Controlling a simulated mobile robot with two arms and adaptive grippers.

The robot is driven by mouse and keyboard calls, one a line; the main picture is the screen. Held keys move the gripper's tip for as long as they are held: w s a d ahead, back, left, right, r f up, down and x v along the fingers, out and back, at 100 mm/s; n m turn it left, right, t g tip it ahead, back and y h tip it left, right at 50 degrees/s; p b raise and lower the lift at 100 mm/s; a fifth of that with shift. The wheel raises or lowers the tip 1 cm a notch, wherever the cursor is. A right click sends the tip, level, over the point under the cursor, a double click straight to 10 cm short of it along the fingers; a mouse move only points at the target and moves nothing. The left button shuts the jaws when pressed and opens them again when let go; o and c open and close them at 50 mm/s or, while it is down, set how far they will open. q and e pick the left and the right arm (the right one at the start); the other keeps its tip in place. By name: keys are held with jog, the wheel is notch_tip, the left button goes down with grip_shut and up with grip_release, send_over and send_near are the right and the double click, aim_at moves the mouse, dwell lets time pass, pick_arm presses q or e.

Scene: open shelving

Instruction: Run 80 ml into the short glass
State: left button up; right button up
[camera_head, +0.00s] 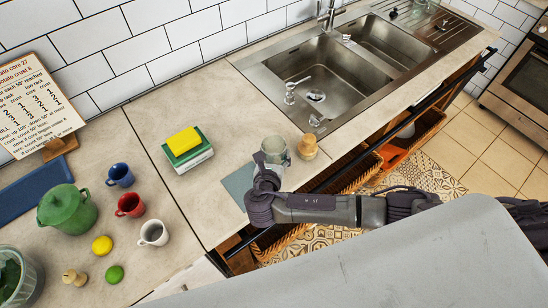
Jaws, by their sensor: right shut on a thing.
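A short clear greenish glass (276,147) stands at the counter's front edge, left of the sink. My right gripper (264,164) reaches in from the right and is shut at the glass's near left side, apparently on the glass. The gripper hides the glass's lower part, so I cannot tell whether it touches the counter. No liquid level can be made out in it. The steel sink (274,68) has two basins, and a tap (328,14) rises behind them, cut off by the top edge. My left gripper is not in view.
A tan jar (308,147) stands close right of the glass. A grey-blue mat (236,187) lies beside my gripper. Mugs, a green pot (67,208) and fruit fill the left counter. The counter behind the glass is clear.

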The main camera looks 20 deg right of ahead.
notch_tip(320, 180, up, 2)
jog(key=shift+r, duration=0.1)
jog(key=s+d+r+b, duration=0.1)
jog(key=s+d+r, duration=0.6)
jog(key=d, duration=0.1)
jog(key=shift+s+d, duration=0.35)
jog(key=shift+s, duration=0.05)
